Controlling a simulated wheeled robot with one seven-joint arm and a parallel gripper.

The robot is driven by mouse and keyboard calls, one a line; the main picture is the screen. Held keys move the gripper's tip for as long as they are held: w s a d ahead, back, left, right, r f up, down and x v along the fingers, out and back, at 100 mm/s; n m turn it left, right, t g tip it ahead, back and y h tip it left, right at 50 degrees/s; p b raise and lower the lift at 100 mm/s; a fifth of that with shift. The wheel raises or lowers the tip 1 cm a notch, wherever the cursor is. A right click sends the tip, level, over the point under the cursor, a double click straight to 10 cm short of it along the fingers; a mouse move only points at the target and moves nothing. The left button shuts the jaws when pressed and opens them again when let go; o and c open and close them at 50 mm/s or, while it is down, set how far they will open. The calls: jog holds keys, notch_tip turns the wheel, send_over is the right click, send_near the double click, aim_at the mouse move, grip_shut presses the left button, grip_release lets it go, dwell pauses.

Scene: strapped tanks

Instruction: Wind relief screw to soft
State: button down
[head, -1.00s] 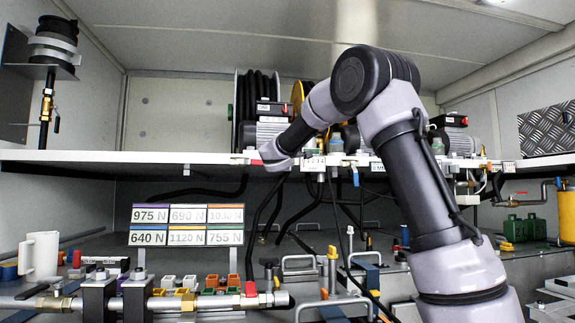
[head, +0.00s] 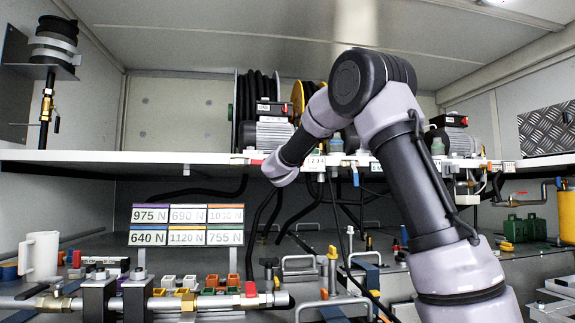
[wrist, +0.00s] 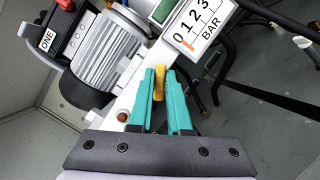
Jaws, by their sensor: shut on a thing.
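In the wrist view a yellow part (wrist: 160,85), taken to be the relief screw's grip, stands between the teal fingers of my gripper (wrist: 161,76). The fingers are shut on it from both sides, and they hide much of it. Just beyond is a white scale plate (wrist: 203,28) marked 0 1 2 3 BAR, with a short orange-red mark near the 0 end. In the head view my wrist sits at the shelf's front edge, and my fingers and the screw cannot be made out there.
A grey ribbed motor (wrist: 108,65) labelled ONE lies close left of my fingers. In the head view, pumps and hose reels crowd the white shelf (head: 150,158). Below are force labels (head: 187,225), hanging black hoses, and a bench with pipes and handles.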

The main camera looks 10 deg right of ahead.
jog(key=n, duration=0.3)
jog(key=n+t+y, duration=0.1)
jog(key=n, duration=0.1)
jog(key=shift+n+t, duration=0.3)
jog(key=shift+n, duration=0.1)
jog(key=c, duration=0.8)
grip_release()
jog(key=shift+o, duration=0.2)
jog(key=shift+s, duration=0.1)
jog(key=v, duration=0.8)
